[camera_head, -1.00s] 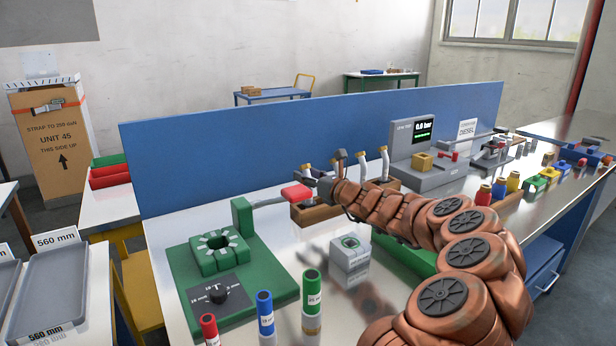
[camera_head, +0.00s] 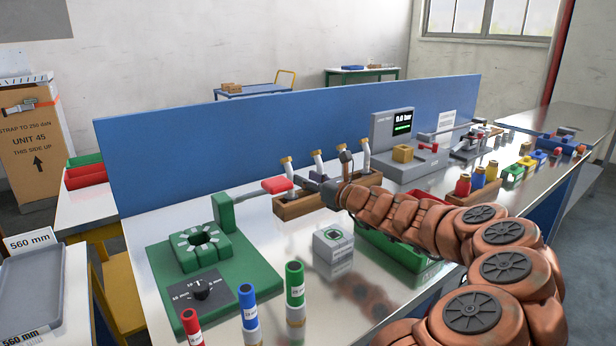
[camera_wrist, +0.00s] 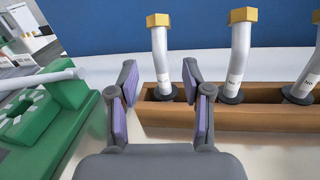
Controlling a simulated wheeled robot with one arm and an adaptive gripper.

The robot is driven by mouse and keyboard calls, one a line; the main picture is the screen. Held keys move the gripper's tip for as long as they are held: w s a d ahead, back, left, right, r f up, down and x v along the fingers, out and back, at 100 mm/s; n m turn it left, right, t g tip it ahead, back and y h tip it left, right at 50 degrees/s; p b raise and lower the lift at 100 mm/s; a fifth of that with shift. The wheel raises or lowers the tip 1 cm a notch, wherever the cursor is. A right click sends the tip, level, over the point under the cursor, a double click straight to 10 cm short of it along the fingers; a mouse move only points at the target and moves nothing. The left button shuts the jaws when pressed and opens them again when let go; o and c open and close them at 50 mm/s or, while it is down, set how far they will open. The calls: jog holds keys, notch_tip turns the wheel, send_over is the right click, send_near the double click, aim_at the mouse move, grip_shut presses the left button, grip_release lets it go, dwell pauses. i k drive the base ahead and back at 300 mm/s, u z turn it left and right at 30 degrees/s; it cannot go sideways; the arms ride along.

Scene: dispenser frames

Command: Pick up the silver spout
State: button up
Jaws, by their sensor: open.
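Several pale silver-white spouts with brass hex ends and dark collars stand in a brown wooden rack (camera_wrist: 255,117); the rack also shows in the head view (camera_head: 298,207). In the wrist view the leftmost spout (camera_wrist: 160,58) stands beyond my gripper (camera_wrist: 159,85), between its two spread fingers. A middle spout (camera_wrist: 236,60) and a right spout (camera_wrist: 308,75) stand beside it. Their small labels are unreadable. My gripper (camera_head: 333,175) is open and empty at the rack's near side, and in the head view it hides part of the rack and a spout.
A green fixture (camera_head: 170,280) with a red-ended lever (camera_head: 277,185) stands left of the rack. A grey box (camera_head: 333,247) and a green tray (camera_head: 392,250) lie nearer. A blue panel (camera_head: 180,160) closes the back. Labelled cylinders (camera_head: 294,285) stand at the front.

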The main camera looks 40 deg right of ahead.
aim_at(366, 171)
jog(key=z, duration=1.5)
